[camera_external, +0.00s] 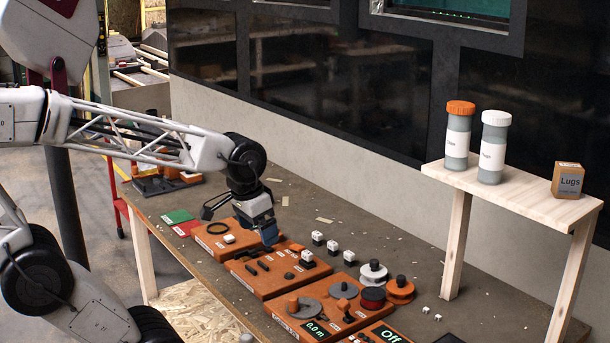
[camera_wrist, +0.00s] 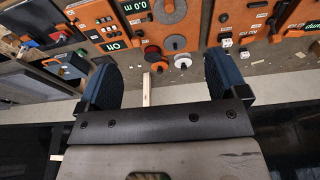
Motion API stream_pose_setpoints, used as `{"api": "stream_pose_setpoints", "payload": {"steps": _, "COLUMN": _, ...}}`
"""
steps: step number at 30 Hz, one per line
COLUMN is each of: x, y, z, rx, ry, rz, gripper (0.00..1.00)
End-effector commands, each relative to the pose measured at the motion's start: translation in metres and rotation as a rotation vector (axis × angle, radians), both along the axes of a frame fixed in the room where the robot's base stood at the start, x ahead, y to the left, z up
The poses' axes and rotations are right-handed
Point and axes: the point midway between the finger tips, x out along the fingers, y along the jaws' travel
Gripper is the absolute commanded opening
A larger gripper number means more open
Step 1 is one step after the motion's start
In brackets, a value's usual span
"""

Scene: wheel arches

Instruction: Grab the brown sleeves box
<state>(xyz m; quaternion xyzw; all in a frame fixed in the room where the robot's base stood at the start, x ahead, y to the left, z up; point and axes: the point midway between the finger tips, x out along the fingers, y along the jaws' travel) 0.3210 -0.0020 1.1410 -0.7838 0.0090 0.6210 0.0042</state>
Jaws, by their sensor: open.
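A small brown box (camera_external: 567,180) stands on the right end of the raised wooden shelf (camera_external: 520,194). Its label reads "Lugs"; I see no box marked sleeves. My gripper (camera_external: 267,232) hangs over the orange panels on the workbench, far to the left of the box and lower than it. In the wrist view the two blue finger pads of my gripper (camera_wrist: 162,80) are wide apart with nothing held between them. I cannot make out the brown box in the wrist view.
An orange-lidded bottle (camera_external: 457,136) and a white-lidded bottle (camera_external: 492,147) stand on the shelf left of the box. Orange panels (camera_external: 268,268) with knobs and discs cover the bench front. Small white cubes (camera_external: 333,246) lie behind them. A dark-windowed wall (camera_external: 300,75) runs behind the bench.

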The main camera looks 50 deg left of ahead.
Motion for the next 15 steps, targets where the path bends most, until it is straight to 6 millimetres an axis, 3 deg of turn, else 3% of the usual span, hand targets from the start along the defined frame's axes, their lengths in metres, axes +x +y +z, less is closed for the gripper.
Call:
{"api": "stream_pose_setpoints", "payload": {"steps": 8, "x": 0.037, "y": 0.015, "z": 0.013, "rx": 0.008, "ry": 0.015, "rz": 0.013, "gripper": 0.92}}
{"api": "stream_pose_setpoints", "payload": {"steps": 15, "x": 0.091, "y": 0.040, "z": 0.028, "rx": 0.016, "ry": 0.035, "rz": 0.027, "gripper": 0.92}}
